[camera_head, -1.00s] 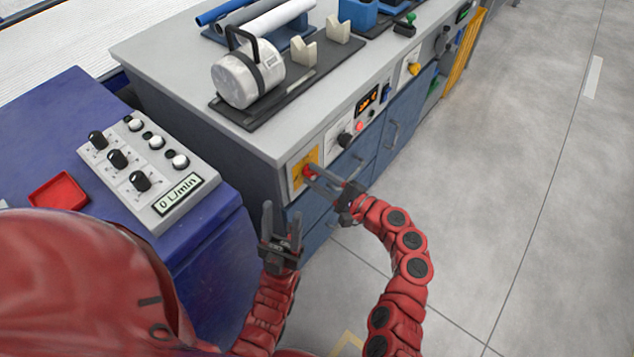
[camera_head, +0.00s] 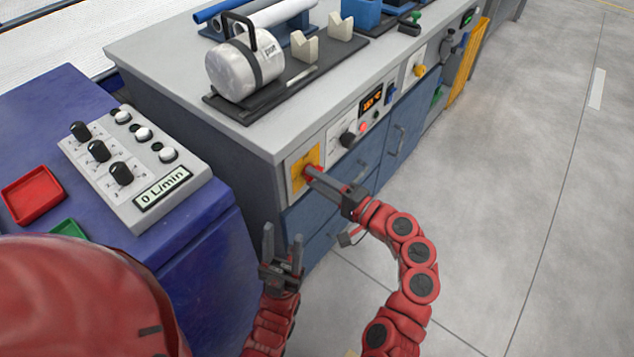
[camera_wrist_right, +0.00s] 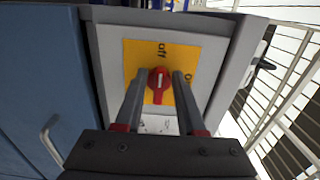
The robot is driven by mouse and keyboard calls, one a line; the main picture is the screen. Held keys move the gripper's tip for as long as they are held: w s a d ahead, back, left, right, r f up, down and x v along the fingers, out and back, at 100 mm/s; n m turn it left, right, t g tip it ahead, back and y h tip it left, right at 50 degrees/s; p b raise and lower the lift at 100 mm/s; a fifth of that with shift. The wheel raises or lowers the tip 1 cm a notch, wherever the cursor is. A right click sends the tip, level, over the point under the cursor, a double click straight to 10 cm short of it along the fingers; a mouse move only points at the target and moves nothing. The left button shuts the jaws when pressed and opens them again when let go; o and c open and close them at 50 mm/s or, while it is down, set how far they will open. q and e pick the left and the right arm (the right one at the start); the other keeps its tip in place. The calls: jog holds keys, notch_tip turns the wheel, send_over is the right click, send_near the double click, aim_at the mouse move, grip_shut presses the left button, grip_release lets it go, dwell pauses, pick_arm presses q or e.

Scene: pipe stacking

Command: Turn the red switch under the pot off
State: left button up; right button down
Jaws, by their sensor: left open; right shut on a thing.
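The red switch (camera_wrist_right: 158,80) sits on a yellow plate (camera_wrist_right: 137,56) with "off" printed above it and a partly hidden word at its right, in the right wrist view. A pale mark on the switch runs roughly up and down there. My right gripper (camera_head: 311,173) is shut on the switch, with a finger on each side; in the head view its fingers hide most of the switch. The yellow plate also shows in the head view (camera_head: 297,174). My left gripper (camera_head: 283,239) is open and empty, lower and apart from the cabinet.
A grey-white cylindrical pot (camera_head: 233,70) lies on a dark stand on the countertop (camera_head: 170,45). A black knob (camera_head: 347,139) and lit display (camera_head: 372,98) are right of the switch. A blue table (camera_head: 195,235) with a control box (camera_head: 135,165) stands left.

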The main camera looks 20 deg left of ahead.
dwell(0.4)
jog(key=c, duration=0.9)
grip_release()
jog(key=shift+o, duration=0.2)
jog(key=p+v, duration=0.1)
jog(key=v, duration=1.6)
jog(key=shift+d, duration=0.2)
